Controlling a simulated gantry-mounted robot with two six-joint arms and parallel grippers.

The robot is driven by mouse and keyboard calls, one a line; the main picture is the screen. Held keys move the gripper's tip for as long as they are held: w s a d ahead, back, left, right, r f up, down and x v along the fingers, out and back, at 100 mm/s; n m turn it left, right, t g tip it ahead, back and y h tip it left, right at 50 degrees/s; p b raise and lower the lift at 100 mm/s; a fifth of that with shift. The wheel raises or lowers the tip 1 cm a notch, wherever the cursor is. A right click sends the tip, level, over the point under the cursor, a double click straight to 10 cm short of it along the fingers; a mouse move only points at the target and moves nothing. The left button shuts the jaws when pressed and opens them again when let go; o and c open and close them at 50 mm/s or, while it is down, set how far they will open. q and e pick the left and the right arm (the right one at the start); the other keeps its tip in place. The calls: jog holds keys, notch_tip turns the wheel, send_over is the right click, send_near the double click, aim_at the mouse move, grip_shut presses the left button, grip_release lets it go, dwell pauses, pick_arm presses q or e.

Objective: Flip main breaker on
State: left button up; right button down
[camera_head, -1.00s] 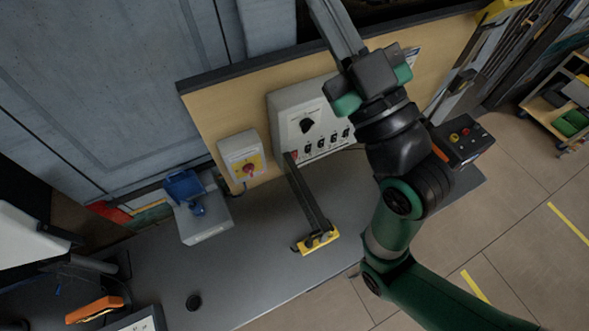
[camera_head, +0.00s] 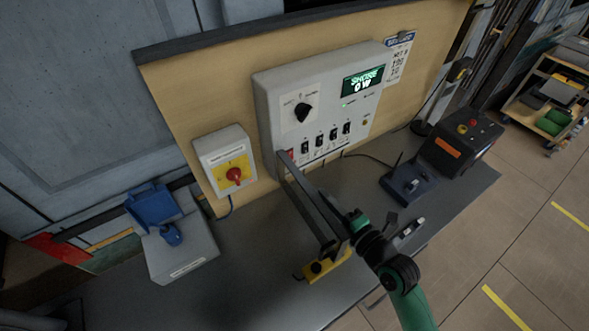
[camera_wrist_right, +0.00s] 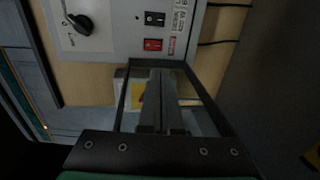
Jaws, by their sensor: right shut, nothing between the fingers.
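A grey switch panel (camera_head: 262,108) is fixed to the wooden backboard. A small red rocker switch (camera_head: 290,153) sits at its lower left, and it also shows in the wrist view (camera_wrist_right: 152,44). A separate white box (camera_head: 208,150) to the left carries a red rotary knob (camera_head: 233,175) on a yellow plate. I cannot read which is labelled main breaker. My right gripper (camera_head: 288,165) is shut and empty, its long fingers reaching toward the panel's lower left. In the wrist view its fingertips (camera_wrist_right: 160,72) lie just below the red rocker; contact cannot be told. My left gripper is not in view.
Several black switches (camera_head: 320,140) and a black selector knob (camera_head: 302,112) are on the panel. A lit display (camera_head: 362,82) reads 0 W. A blue-lidded grey box (camera_head: 185,255) stands left. A dark device (camera_head: 468,145) is at right. A yellow piece (camera_head: 318,270) sits near the bench's front edge.

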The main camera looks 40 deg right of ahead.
aim_at(291, 160)
jog(key=b+x, duration=0.1)
jog(key=x, duration=1.3)
jog(key=shift+d, duration=0.1)
jog(key=shift+w+f+b, duration=0.1)
jog(key=shift+w+b, duration=0.05)
jog(key=shift+b, duration=0.95)
jog(key=shift+s, duration=0.3)
jog(key=s+a+f, duration=0.1)
jog(key=s+a, duration=0.1)
jog(key=s, duration=1.1)
jog(key=shift+a+f, duration=0.2)
jog(key=shift+f, duration=0.15)
